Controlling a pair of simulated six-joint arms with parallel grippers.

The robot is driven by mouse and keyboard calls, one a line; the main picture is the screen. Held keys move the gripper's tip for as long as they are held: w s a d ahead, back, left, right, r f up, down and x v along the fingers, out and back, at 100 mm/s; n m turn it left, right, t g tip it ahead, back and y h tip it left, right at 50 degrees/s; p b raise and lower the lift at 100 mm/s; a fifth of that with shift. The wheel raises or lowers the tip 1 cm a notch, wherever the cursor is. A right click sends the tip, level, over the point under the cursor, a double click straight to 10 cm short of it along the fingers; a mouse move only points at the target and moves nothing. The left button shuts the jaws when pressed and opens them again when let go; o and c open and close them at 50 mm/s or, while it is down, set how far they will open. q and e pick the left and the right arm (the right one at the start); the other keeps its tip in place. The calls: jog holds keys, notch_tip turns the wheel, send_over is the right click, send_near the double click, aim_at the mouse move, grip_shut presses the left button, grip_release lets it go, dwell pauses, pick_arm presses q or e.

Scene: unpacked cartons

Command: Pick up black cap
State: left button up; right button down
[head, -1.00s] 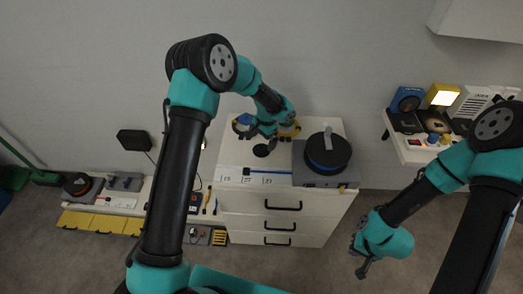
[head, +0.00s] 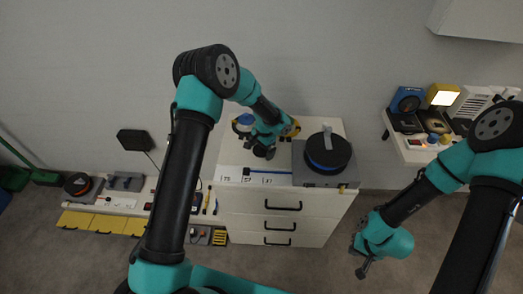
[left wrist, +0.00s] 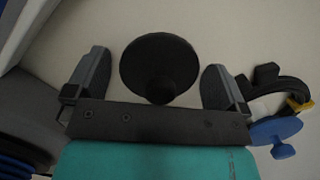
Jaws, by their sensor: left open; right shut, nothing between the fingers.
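The black cap (left wrist: 160,64) is a round black disc with a knob, on the white top of the drawer cabinet (head: 228,172). In the left wrist view it lies between the two fingers, with a gap on each side. In the head view my gripper mostly covers the cap (head: 260,152). My left gripper (head: 260,148) is open over the cap; its fingers also show in the left wrist view (left wrist: 160,88). My right gripper (head: 360,260) is shut and empty, low at the right, away from the cabinet.
A black round device on a grey base (head: 326,155) stands right of the cap. A blue-capped item (head: 244,120) and a yellow-and-black item (head: 291,127) are close behind the gripper. A blue rod (head: 265,172) and white labels lie in front.

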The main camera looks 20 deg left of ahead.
pick_arm(q)
jog(key=c, duration=1)
jog(key=shift+r, duration=0.15)
jog(key=shift+r, duration=0.7)
notch_tip(320, 180, up, 2)
jog(key=shift+r, duration=0.1)
jog(key=s+d, duration=0.1)
jog(key=s, duration=0.4)
jog(key=s+d, duration=0.2)
jog(key=s, duration=0.3)
jog(key=s+d+r, duration=0.1)
jog(key=s, duration=0.4)
jog(key=shift+s+d, duration=0.2)
jog(key=shift+d, duration=0.05)
jog(key=shift+w+r, duration=0.1)
jog(key=shift+w, duration=0.05)
